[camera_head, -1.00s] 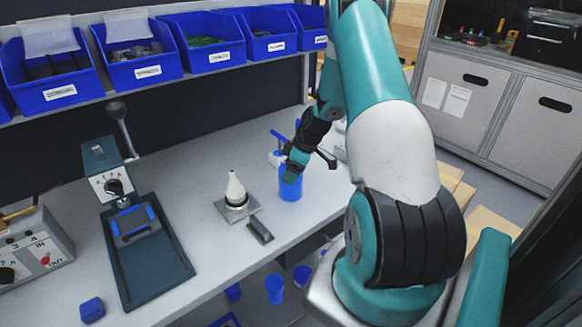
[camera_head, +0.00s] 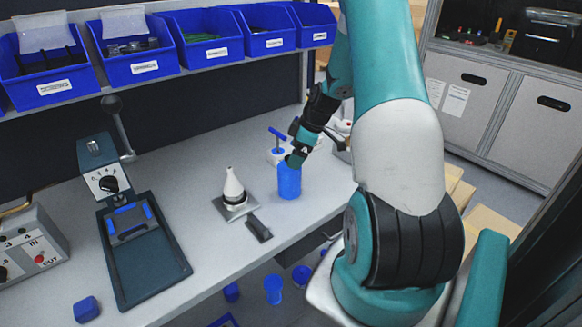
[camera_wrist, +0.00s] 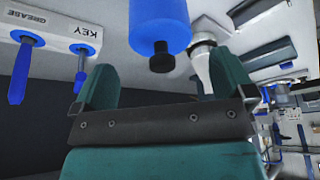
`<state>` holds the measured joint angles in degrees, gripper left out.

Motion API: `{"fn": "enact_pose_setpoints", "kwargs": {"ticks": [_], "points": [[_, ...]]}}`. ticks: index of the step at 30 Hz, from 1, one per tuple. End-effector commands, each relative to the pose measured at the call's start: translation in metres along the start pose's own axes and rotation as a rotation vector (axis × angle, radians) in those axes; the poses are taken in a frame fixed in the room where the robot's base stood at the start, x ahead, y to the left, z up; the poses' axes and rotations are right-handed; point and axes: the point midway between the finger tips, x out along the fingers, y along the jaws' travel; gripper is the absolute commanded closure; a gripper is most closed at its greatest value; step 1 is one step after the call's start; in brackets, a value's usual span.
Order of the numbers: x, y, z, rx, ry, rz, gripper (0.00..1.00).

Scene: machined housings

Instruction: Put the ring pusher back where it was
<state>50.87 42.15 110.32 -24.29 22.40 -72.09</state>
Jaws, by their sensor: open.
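The ring pusher, which I take to be the blue cylinder (camera_head: 289,183), stands upright on the bench, right of the white cone (camera_head: 233,187) on its square metal plate. In the wrist view the pusher (camera_wrist: 158,22) hangs at the top centre, its black knob (camera_wrist: 162,58) towards me. My gripper (camera_head: 294,160) is just above the pusher's top end. In the wrist view its two teal fingers (camera_wrist: 165,84) are spread apart with nothing between their tips. The knob lies just beyond them, apparently clear of both.
A holder marked GREASE and KEY (camera_wrist: 55,30) with blue-handled tools stands close behind the pusher. A dark block (camera_head: 258,230) lies beside the cone's plate. A lever press (camera_head: 105,180) stands further left. Blue bins (camera_head: 135,55) line the shelf above. Bench between press and cone is clear.

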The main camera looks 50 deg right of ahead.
Motion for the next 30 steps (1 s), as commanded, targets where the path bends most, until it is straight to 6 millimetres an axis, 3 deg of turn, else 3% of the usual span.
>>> {"fn": "enact_pose_setpoints", "kwargs": {"ticks": [3,9,16,20,23,26,27,30], "points": [[-0.025,0.001,0.001,0.000,0.001,0.005,0.00],[-0.055,0.000,0.001,-0.001,0.001,0.001,0.00],[-0.065,-0.001,-0.002,-0.001,0.000,-0.003,0.00],[-0.067,-0.023,-0.035,-0.013,-0.001,-0.025,0.00],[-0.072,-0.073,-0.091,-0.023,-0.008,-0.069,0.00],[-0.081,-0.156,-0.148,-0.028,-0.028,-0.131,0.00],[-0.086,-0.193,-0.164,-0.028,-0.040,-0.156,0.00],[-0.101,-0.284,-0.183,-0.025,-0.075,-0.212,0.00]]}}
